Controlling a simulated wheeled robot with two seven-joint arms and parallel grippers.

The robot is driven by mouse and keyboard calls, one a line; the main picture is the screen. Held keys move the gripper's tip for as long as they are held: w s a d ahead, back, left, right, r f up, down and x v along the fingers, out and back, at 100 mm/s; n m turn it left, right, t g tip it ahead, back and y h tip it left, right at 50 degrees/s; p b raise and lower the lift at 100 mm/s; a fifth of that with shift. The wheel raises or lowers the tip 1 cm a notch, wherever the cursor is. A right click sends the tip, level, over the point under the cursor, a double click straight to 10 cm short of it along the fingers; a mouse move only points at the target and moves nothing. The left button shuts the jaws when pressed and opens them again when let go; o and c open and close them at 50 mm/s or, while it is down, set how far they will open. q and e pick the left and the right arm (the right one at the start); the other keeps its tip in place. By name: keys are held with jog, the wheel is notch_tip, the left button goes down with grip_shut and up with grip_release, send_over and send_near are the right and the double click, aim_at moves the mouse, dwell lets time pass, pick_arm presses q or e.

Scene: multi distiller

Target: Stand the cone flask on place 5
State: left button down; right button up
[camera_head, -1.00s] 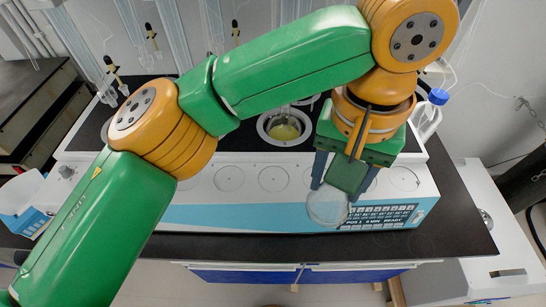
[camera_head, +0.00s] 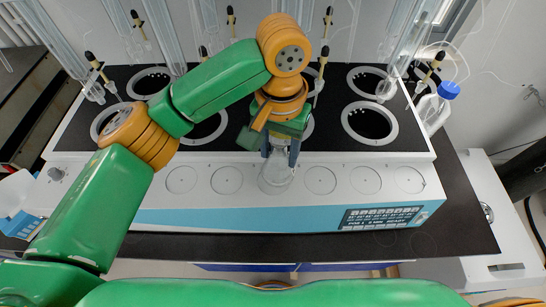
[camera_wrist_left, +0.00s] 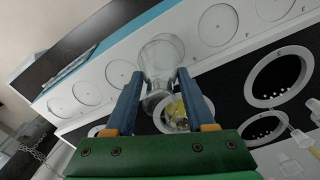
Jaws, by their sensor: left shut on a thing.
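The clear glass cone flask (camera_head: 275,180) is in my left gripper (camera_head: 280,155), whose fingers are shut around its neck. The flask (camera_wrist_left: 162,57) also shows beyond the left gripper's fingers (camera_wrist_left: 155,90) in the left wrist view. It looks about upright; I cannot tell whether its base touches the ledge. Flat round places (camera_head: 227,180) to its left and others (camera_head: 320,180) to its right are empty. Their number marks are too small to read. My right gripper is out of view.
Behind the ledge is a black top with ringed wells (camera_head: 370,123) and glass tubes with black-tipped stems. A blue-capped bottle (camera_head: 437,107) stands at the right end. A control panel (camera_head: 382,217) is below the ledge.

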aim_at(274, 162)
pick_arm(q)
jog(key=shift+w+a+f, duration=0.2)
jog(key=shift+a+f, duration=0.05)
jog(key=shift+f, duration=0.05)
jog(key=f, duration=0.1)
jog(key=f+p, duration=0.1)
jog(key=f, duration=0.1)
jog(key=shift+w+a+f+p, duration=0.15)
jog(key=shift+a+p, duration=0.1)
jog(key=shift+p, duration=0.15)
jog(key=shift+f, duration=0.35)
jog(key=shift+c, duration=1.2)
grip_release()
jog(key=shift+f, duration=0.1)
